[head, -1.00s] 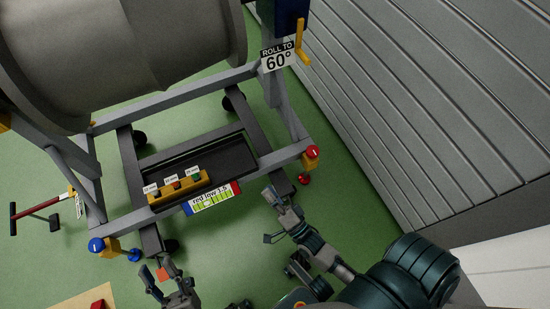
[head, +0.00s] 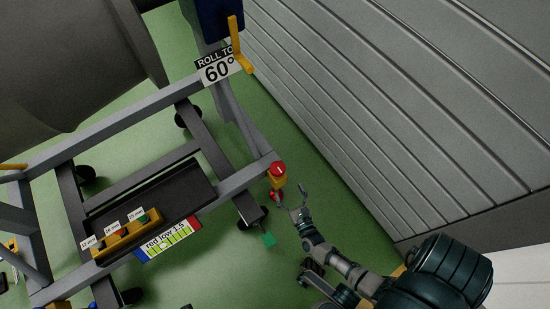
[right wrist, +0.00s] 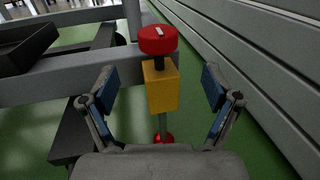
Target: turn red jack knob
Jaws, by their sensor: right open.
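The red jack knob (head: 278,168) sits on top of a yellow jack block at the right corner of the grey stand frame. In the right wrist view the red knob (right wrist: 158,40) has a white mark on its top, and the yellow block (right wrist: 160,86) is below it. My right gripper (head: 291,196) is open just to the right of the jack in the head view. In the right wrist view its two blue-padded fingers (right wrist: 163,88) stand wide on either side of the yellow block, below the knob, apparently touching nothing.
A grey ribbed wall (head: 400,100) runs close along the right. The frame carries a "ROLL TO 60°" sign (head: 219,67) with a yellow handle (head: 240,45).

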